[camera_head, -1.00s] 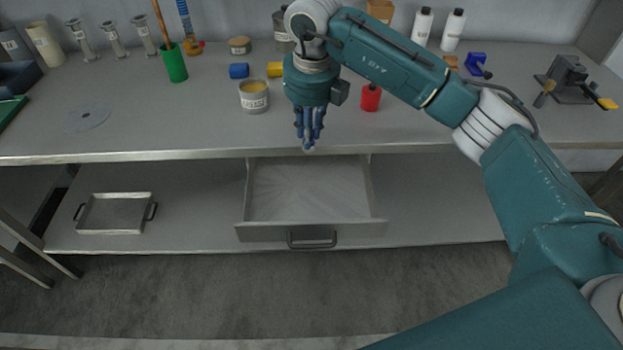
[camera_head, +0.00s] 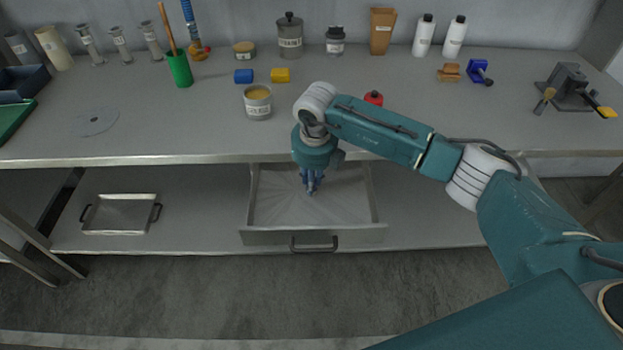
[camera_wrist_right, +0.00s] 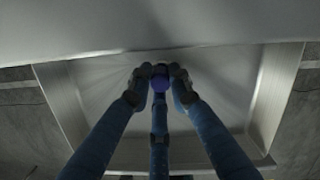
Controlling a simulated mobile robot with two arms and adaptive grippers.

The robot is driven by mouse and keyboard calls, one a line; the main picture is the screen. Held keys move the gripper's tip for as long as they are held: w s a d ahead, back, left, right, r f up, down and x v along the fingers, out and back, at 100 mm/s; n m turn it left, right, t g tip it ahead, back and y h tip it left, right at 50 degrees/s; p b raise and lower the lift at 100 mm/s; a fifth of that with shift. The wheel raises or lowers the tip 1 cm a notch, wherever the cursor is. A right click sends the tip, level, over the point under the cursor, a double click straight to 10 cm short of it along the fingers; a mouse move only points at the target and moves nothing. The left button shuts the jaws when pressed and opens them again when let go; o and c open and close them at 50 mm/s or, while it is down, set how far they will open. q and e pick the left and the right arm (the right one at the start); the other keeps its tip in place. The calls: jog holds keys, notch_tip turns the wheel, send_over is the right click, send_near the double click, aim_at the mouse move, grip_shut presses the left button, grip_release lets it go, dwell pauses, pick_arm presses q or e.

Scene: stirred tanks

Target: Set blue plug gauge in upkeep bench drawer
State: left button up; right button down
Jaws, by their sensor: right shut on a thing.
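The drawer (camera_head: 275,238) under the bench is pulled open and looks empty; its pale inside also shows in the wrist view (camera_wrist_right: 95,85). My right gripper (camera_head: 312,188) points down over the drawer opening, inside its outline. In the right wrist view the fingers (camera_wrist_right: 160,88) close around a small blue-purple round end, which I take as the blue plug gauge (camera_wrist_right: 160,78). The fingers hide most of it. I cannot tell how far it is above the drawer floor. My left gripper is not in view.
The bench top (camera_head: 190,130) overhangs the drawer's back. On it stand a labelled tin (camera_head: 257,104), a blue block (camera_head: 243,76), a yellow block (camera_head: 280,75), a red container (camera_head: 373,98) and a vise (camera_head: 570,85). A metal tray (camera_head: 120,214) lies on the lower shelf at left.

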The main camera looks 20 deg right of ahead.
jog(key=c, duration=1.6)
grip_release()
jog(key=shift+f, duration=0.1)
jog(key=shift+r, duration=0.2)
jog(key=r, duration=0.4)
jog(key=s+r+b, duration=0.1)
jog(key=r, duration=0.3)
jog(key=r+b, duration=0.1)
jog(key=r, duration=0.3)
jog(key=shift+s, duration=0.4)
jog(key=shift+f, duration=0.1)
